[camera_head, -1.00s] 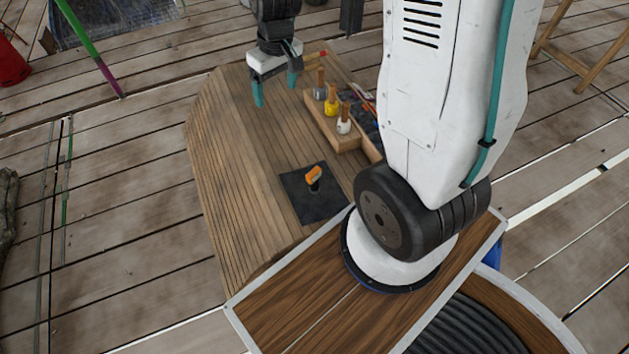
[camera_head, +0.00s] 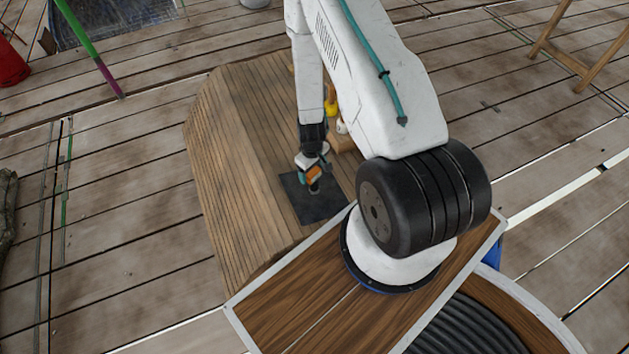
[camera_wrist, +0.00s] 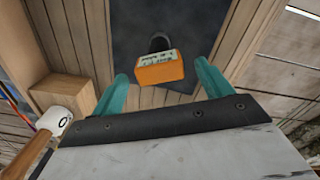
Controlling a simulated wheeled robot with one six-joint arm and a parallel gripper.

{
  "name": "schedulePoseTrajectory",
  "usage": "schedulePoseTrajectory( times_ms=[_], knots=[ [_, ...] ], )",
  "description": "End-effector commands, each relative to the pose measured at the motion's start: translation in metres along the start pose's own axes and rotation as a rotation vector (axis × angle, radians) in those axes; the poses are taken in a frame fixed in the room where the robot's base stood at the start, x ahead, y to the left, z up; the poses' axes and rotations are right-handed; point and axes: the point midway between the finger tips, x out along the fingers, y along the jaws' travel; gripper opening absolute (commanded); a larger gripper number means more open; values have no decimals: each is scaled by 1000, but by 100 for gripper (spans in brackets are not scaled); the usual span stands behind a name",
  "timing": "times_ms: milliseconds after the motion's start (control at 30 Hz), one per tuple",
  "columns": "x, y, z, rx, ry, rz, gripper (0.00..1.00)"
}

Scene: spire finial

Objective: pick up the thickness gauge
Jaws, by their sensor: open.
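The thickness gauge, an orange block-shaped instrument with a pale face (camera_wrist: 160,68), stands on a dark mat (camera_wrist: 128,38) in the wrist view. In the head view the orange gauge (camera_head: 314,173) shows on the dark mat (camera_head: 320,210), partly covered by my gripper. My gripper (camera_wrist: 160,82) has its two teal fingers apart, one on each side of the gauge in the wrist view. In the head view my gripper (camera_head: 312,165) is at the gauge. I cannot tell whether a finger touches it.
A wooden block (camera_wrist: 62,92) stands left of the fingers in the wrist view, with a white-headed, wooden-handled tool (camera_wrist: 55,120) by it. In the head view a yellow tool (camera_head: 331,106) shows behind my arm. The slatted wooden surface (camera_head: 235,150) left of the mat is clear.

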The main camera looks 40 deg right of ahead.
Motion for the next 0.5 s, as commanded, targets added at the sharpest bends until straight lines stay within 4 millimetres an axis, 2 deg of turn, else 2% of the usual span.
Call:
schedulePoseTrajectory(
  times_ms=[500],
  knots=[
    [64,0,3,-1,0,-1,78]
  ],
)
